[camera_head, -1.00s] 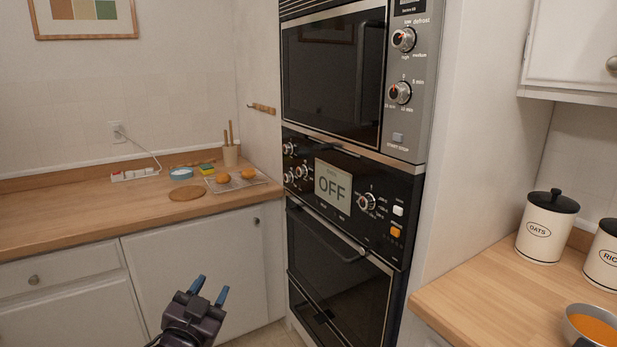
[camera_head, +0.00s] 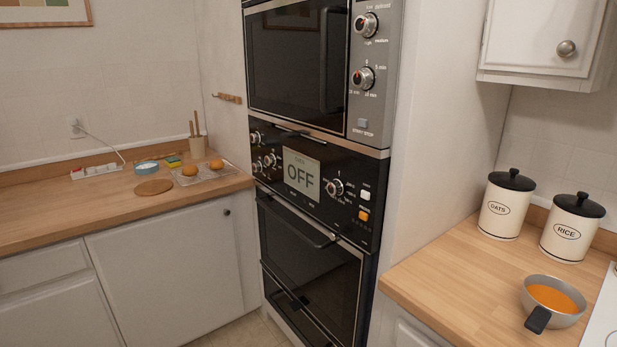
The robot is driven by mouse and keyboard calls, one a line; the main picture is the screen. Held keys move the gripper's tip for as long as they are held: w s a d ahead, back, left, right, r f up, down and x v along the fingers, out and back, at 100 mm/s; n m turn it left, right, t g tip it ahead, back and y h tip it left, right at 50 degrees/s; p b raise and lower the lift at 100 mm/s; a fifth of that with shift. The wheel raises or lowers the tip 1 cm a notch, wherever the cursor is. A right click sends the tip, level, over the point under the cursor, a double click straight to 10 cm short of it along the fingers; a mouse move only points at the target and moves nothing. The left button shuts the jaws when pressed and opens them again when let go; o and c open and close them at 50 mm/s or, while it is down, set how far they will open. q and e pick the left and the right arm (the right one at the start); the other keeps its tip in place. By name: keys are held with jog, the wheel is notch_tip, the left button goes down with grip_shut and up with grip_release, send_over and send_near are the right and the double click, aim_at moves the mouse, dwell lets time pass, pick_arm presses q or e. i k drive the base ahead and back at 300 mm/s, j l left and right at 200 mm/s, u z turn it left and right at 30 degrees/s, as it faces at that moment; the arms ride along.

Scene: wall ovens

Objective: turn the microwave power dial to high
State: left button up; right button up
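The microwave (camera_head: 293,62) is built into the wall unit at the upper middle, with a dark glass door and a grey control panel on its right. The upper dial (camera_head: 365,26) on that panel is the power dial, with "defrost", "medium" and "high" marked around it. Its exact pointer setting is too small to read. A second dial (camera_head: 362,77), marked in minutes, sits below it, above a start/stop button (camera_head: 363,123). Neither of my grippers is in view.
The left counter (camera_head: 95,207) holds a wire rack with buns. The right counter (camera_head: 432,285) holds oats (camera_head: 506,207) and rice (camera_head: 572,230) canisters and a pan (camera_head: 553,300) of orange contents.

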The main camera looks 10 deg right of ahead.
aim_at(365, 25)
jog(key=i+j+z, duration=0.1)
jog(key=z, duration=0.65)
jog(key=i+j+z, duration=0.25)
jog(key=j, duration=0.15)
jog(key=j+z, duration=0.25)
jog(key=j, duration=0.2)
jog(key=i+j, duration=0.1)
jog(key=j, duration=0.5)
jog(key=i+j+z, duration=0.15)
jog(key=j, duration=1)
jog(key=z, duration=0.05)
